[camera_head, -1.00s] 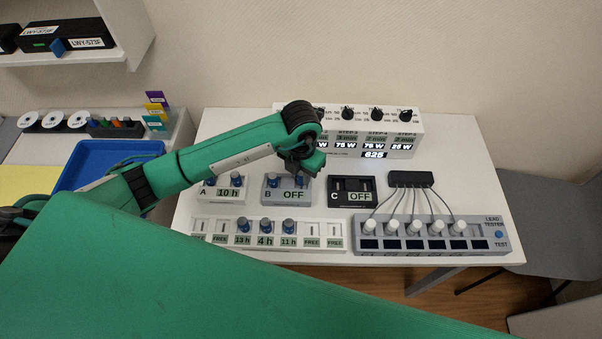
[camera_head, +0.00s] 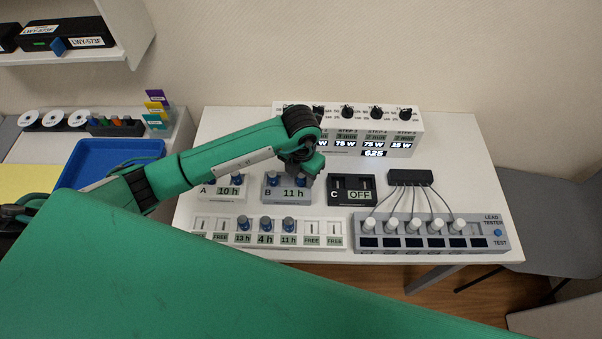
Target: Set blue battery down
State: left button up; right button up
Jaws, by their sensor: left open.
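My left gripper (camera_head: 304,170) is over the right side of the grey box B (camera_head: 283,195), its jaws open and partly hidden by the wrist. A blue battery (camera_head: 302,181) stands upright in the right slot of box B, right under the gripper; whether the fingers touch it is hard to tell. A second blue battery (camera_head: 272,181) stands in the left slot. Box B's display reads 11 h. My right gripper is not in view.
Box A (camera_head: 219,194) reads 10 h and box C (camera_head: 351,191) reads OFF. A charging strip (camera_head: 322,242) with blue batteries and FREE slots lies in front. A lead tester (camera_head: 400,244) is at right. A white control unit (camera_head: 424,133) stands behind.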

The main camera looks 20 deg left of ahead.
aim_at(301, 175)
pick_arm(q)
notch_tip(301, 175, up, 12)
jog(key=b, duration=0.3)
dwell(0.3)
